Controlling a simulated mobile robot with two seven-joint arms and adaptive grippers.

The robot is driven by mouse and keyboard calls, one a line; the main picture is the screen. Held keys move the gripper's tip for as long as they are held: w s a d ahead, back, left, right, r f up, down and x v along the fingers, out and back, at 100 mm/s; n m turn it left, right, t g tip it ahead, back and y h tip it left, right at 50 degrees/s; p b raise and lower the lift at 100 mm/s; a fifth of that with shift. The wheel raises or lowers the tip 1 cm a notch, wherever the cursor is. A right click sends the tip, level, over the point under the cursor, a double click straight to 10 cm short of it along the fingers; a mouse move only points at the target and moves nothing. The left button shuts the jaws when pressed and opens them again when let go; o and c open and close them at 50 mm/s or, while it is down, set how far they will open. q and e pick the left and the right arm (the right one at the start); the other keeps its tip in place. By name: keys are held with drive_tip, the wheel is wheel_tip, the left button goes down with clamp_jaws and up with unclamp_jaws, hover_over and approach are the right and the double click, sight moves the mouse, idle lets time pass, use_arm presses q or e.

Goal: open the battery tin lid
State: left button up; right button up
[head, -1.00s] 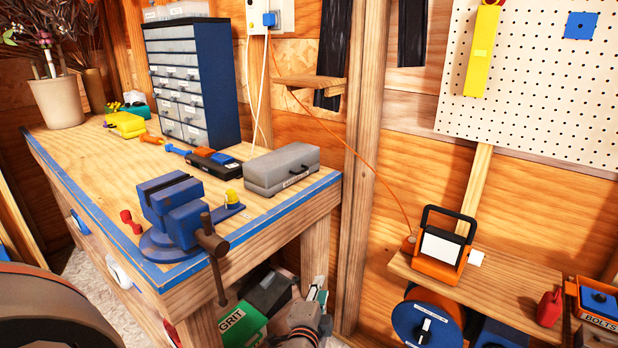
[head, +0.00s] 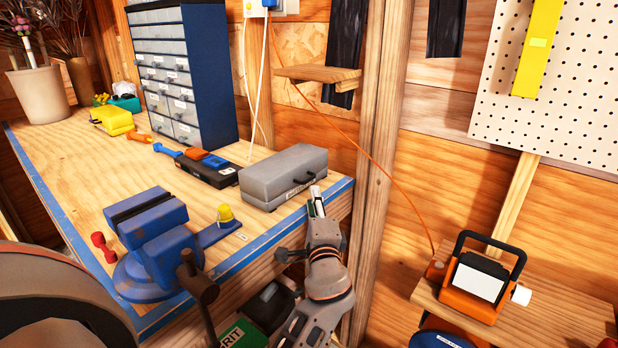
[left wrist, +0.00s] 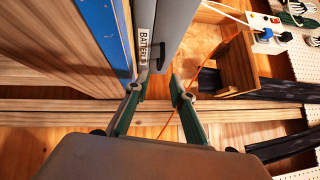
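The battery tin (head: 280,180) is a long grey box with a lid seam and a label on its front, closed on the bench's front right corner. In the left wrist view the tin (left wrist: 175,25) rises at the top, with its label and a small dark handle or catch (left wrist: 163,52) showing. My left gripper (head: 316,197) is in front of the tin's right end. In the wrist view its two fingers (left wrist: 158,88) are apart with nothing between them, pointing toward the catch. Whether a fingertip touches the tin is unclear. My right gripper is out of view.
A blue vise (head: 155,235) stands left of the tin on the bench (head: 90,165). A drawer cabinet (head: 185,75) and a black case (head: 205,168) are behind. A wooden post (head: 375,150) and an orange cord are right of the tin, with a work lamp (head: 482,275) on a shelf.

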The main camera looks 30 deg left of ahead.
sight(291, 170)
use_arm(q)
drive_tip(key=shift+p+x, duration=0.4)
drive_tip(key=shift+x, duration=3.4)
clamp_jaws()
